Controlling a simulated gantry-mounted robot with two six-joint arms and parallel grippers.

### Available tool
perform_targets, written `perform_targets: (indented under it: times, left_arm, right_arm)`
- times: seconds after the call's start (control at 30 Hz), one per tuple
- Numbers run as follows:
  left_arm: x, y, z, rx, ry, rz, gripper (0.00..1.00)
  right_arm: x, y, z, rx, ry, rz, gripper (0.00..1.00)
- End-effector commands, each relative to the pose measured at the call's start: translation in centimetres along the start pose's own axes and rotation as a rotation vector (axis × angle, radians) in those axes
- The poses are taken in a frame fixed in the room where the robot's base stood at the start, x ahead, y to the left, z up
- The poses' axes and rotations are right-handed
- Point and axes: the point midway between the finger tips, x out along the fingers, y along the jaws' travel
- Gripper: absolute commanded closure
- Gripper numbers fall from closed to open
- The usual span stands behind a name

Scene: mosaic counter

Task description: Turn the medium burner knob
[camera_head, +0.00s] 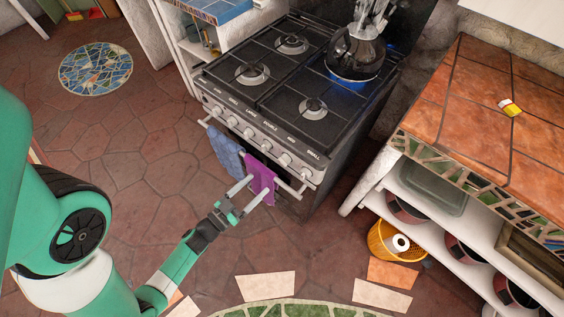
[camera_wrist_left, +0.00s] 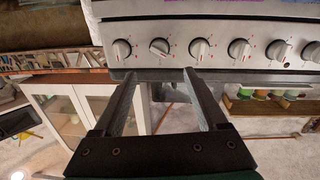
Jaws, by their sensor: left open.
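The stove's front panel carries a row of silver knobs. My left gripper (camera_head: 259,184) is open and empty in front of the oven door, below the knob row. In the left wrist view its two fingers (camera_wrist_left: 160,75) point toward the panel, apart from the knobs. The knob second from the left (camera_wrist_left: 159,47) shows there between the fingertips, turned at an angle to its neighbours. My right gripper is out of view.
A horizontal handle bar with a blue towel (camera_head: 227,153) and a purple towel (camera_head: 260,178) crosses the oven front near my gripper. A kettle (camera_head: 355,52) stands over a lit blue burner. A tiled counter (camera_head: 470,85) is at the right. The floor at left is open.

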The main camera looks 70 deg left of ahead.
Motion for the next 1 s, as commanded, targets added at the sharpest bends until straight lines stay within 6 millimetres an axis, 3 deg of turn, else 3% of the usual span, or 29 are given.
perform_targets:
  times: [0.23, 0.4, 0.6, 1.0]
  left_arm:
    - [2.8, 0.2, 0.4, 0.001, 0.006, 0.011, 0.25]
    - [6.9, 0.2, 0.3, 0.000, 0.007, 0.007, 0.25]
    - [10.5, 0.1, 0.1, 0.000, 0.005, 0.004, 0.25]
    - [11.6, 0.1, -0.1, -0.001, 0.002, 0.003, 0.27]
  right_arm:
    - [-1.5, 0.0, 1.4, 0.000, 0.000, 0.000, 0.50]
    - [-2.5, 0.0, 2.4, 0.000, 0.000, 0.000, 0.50]
    - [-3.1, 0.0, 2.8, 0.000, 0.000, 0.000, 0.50]
    - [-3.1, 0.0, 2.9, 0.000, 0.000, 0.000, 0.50]
